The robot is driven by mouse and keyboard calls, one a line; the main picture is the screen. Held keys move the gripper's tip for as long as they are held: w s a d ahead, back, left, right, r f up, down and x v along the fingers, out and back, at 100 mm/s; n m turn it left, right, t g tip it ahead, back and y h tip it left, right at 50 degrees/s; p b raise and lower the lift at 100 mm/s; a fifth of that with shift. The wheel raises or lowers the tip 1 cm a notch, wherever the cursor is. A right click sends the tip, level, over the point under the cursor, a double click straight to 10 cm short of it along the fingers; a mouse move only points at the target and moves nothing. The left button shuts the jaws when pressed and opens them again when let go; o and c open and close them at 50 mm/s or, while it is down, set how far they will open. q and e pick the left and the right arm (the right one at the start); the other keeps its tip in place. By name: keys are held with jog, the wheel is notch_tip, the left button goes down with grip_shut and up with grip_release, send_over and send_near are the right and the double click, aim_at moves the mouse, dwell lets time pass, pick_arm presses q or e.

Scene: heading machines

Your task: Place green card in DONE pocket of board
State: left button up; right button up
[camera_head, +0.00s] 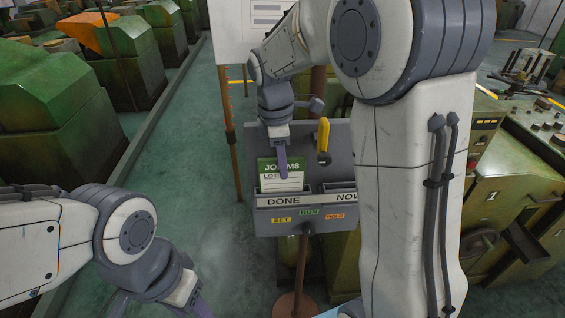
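The green card (268,166), white below a green top with JOB and LOT text, stands upright at the DONE pocket (270,201) on the left of the grey board (341,141). Its lower edge is at the pocket's rim; how deep it sits is hard to tell. My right gripper (283,172) points down at the card, with one finger in front of its face. The other finger is hidden, apparently behind the card, so the gripper looks shut on it. My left gripper (197,303) is low at the bottom edge, partly cut off, its opening unclear.
The NOW pocket (345,196) is right of DONE, partly hidden by my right arm. A yellow handle-like piece (323,136) is on the board above it. SET, RUN and HOLD labels (309,213) are below. Green machines (60,125) line the left; the aisle floor (190,150) is clear.

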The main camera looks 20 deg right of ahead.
jog(key=shift+o, duration=0.5)
notch_tip(320, 180, up, 12)
jog(key=a+b, duration=0.1)
jog(key=s+a+f+m+y, duration=0.1)
jog(key=s+a+f+m, duration=0.2)
jog(key=s+a+f, duration=0.6)
jog(key=s+a+f+m, duration=0.2)
jog(key=s+f, duration=0.1)
jog(key=s, duration=0.4)
jog(key=s+a+f+m+y, duration=0.1)
jog(key=s+a+f+m, duration=0.1)
jog(key=s+f, duration=0.2)
jog(key=s, duration=0.3)
jog(key=shift+s+m, duration=0.3)
